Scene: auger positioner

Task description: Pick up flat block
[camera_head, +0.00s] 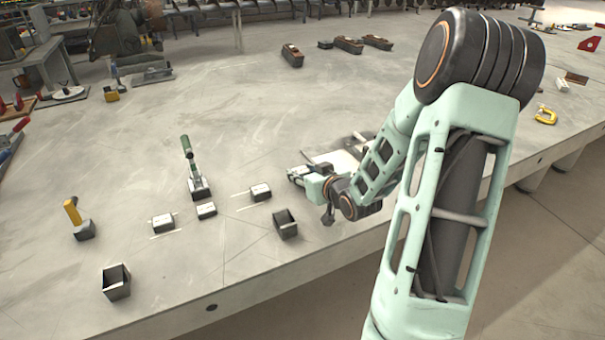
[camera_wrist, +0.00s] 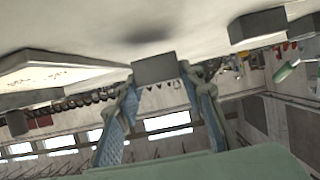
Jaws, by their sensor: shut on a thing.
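My gripper (camera_head: 294,175) is low over the table, right of the small blocks. In the wrist view, where the table is at the top, the blue-padded fingers (camera_wrist: 158,78) are shut on a small grey flat block (camera_wrist: 155,67). A dark, blurred shadow lies on the table surface beside it, with a gap between. The held block cannot be made out clearly in the head view. Other flat blocks with pale tops lie on the table: one nearest my gripper (camera_head: 261,192), one in the middle (camera_head: 207,211) and one further left (camera_head: 162,224).
Two open dark bins stand near the front edge, one right (camera_head: 286,231) and one left (camera_head: 117,291). A green-handled tool (camera_head: 188,152) and a yellow-handled tool (camera_head: 72,211) stand upright. A pale plate (camera_head: 338,160) lies behind my wrist. The table middle is clear.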

